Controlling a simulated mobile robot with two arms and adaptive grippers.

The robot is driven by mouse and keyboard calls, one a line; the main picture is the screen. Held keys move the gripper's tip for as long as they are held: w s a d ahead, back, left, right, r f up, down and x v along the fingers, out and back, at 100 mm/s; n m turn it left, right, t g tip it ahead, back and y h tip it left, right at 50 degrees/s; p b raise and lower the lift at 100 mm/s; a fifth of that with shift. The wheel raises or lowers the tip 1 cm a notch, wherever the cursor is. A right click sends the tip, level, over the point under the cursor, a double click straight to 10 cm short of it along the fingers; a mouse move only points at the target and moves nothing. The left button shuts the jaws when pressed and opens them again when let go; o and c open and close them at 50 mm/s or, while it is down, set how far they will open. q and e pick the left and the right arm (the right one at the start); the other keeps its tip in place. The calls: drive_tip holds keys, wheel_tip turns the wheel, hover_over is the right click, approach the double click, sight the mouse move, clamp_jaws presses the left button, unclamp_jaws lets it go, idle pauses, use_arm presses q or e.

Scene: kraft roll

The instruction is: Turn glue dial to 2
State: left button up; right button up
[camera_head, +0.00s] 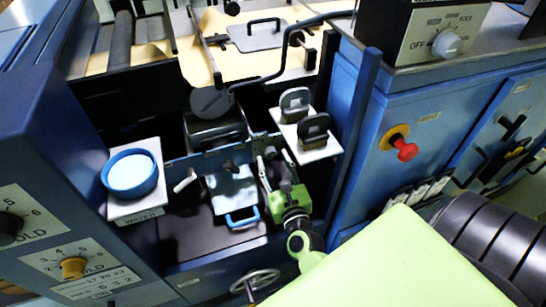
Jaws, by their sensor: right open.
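A yellow knob (73,267) sits on a numbered white plate on the blue cabinet at the lower left. A black knob (10,228) with its own numbered plate is cut by the left edge. A grey knob (446,43) on a panel with an OFF mark is at the upper right. I cannot tell which one is the glue dial, and the exact settings are too small to read. My right gripper (268,160), green with grey fingers, is open and appears empty near the middle, apart from all these knobs. My left gripper is out of view.
A blue round container (130,173) stands on a white plate at left. A metal plate with a blue handle (241,218) is beside my right gripper. A red knob (405,149) projects from the blue cabinet at right.

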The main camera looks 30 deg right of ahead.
drive_tip(key=shift+w+d, duration=0.2)
drive_tip(key=shift+w, duration=0.35)
drive_tip(key=c, duration=1.1)
